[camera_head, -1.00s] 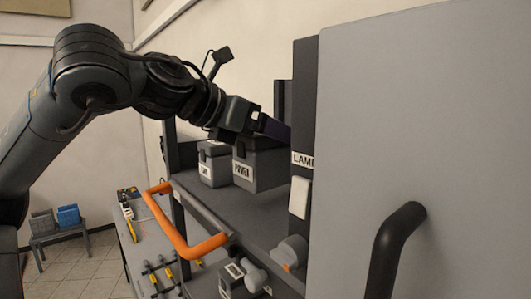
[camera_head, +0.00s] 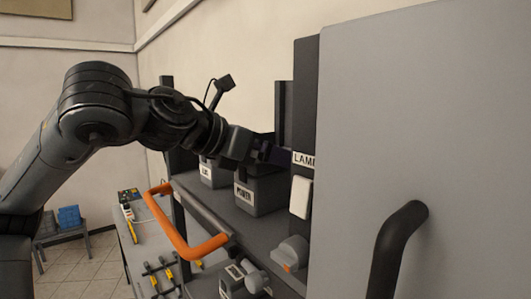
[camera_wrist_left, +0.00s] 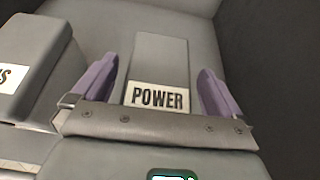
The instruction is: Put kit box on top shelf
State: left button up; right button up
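The grey kit box (camera_head: 265,192) labelled POWER appears to stand on the rack's upper visible shelf (camera_head: 225,207). Its label and raised strip (camera_wrist_left: 160,65) show in the left wrist view. My left gripper (camera_head: 264,151) is just above the box in the head view. In the left wrist view its purple fingers (camera_wrist_left: 160,84) are spread on either side of the strip, with visible gaps. The gripper hides part of the box top. My right gripper is in neither view.
Another grey box (camera_head: 212,174) stands left of the POWER box. A dark upright marked LAMP (camera_head: 303,110) is close on the right, beside a large grey panel (camera_head: 420,120). An orange handle (camera_head: 185,235) projects in front of the shelf.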

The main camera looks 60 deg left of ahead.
pick_arm(q)
jog(key=shift+r, duration=0.15)
jog(key=b+v, duration=0.2)
jog(key=v, duration=1)
jog(key=shift+s+r, duration=0.1)
